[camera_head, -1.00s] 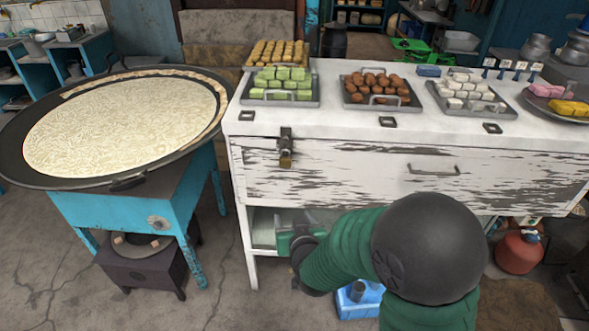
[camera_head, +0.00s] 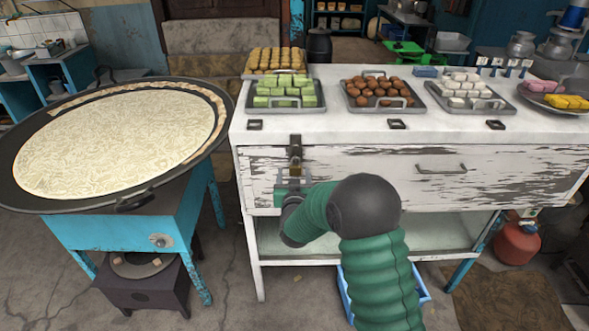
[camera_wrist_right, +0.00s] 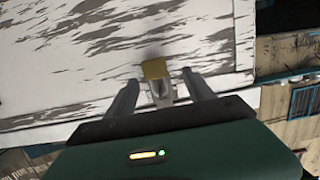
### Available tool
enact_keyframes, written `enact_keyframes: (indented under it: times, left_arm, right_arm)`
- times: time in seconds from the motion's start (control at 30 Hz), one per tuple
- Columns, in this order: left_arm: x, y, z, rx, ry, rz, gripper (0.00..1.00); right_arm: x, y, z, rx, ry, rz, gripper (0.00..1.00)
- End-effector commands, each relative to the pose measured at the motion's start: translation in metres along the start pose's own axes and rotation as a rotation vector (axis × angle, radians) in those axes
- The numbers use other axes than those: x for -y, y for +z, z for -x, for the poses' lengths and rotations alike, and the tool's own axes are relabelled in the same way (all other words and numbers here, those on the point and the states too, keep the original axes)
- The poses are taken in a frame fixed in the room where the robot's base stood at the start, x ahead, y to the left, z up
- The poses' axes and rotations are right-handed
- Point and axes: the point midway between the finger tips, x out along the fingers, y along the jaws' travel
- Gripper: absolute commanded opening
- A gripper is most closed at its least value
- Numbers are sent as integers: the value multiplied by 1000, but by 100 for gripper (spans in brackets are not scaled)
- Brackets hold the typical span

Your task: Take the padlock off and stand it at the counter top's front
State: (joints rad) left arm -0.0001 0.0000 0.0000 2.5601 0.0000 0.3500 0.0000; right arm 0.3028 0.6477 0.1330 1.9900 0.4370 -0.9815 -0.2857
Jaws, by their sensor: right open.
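The padlock (camera_head: 295,169) is a small brass body hanging from a dark hasp (camera_head: 295,143) at the upper left of the white counter's drawer front. In the right wrist view the yellow padlock (camera_wrist_right: 155,69) shows with a silvery metal piece beside it. My right gripper (camera_head: 292,180) is at the padlock, just below it in the head view. Its two fingers (camera_wrist_right: 160,78) are open, one on each side of the padlock and metal piece; I cannot tell whether they touch it. My left gripper is not in view.
Trays of green (camera_head: 284,95), brown (camera_head: 380,94) and white sweets (camera_head: 470,92) stand on the counter behind its front strip. Small dark square fittings (camera_head: 397,124) sit along that strip. A large round griddle (camera_head: 110,145) on a blue stand is close at left.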

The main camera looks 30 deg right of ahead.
Motion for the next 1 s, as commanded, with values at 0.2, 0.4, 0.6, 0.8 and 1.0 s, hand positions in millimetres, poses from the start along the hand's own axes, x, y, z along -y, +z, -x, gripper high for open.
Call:
enact_keyframes:
  times: [0.2,0.4,0.6,0.8,1.0]
  left_arm:
    - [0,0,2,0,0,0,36]
    - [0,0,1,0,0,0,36]
    - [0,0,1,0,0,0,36]
    - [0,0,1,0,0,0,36]
    - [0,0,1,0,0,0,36]
  right_arm:
    - [-4,1,-23,2,2,-2,62]
    - [-4,1,-22,2,1,-2,54]
    - [-2,1,-21,1,1,-1,28]
    - [-3,1,-22,1,1,-1,2]
    - [-4,0,-22,0,1,-2,0]
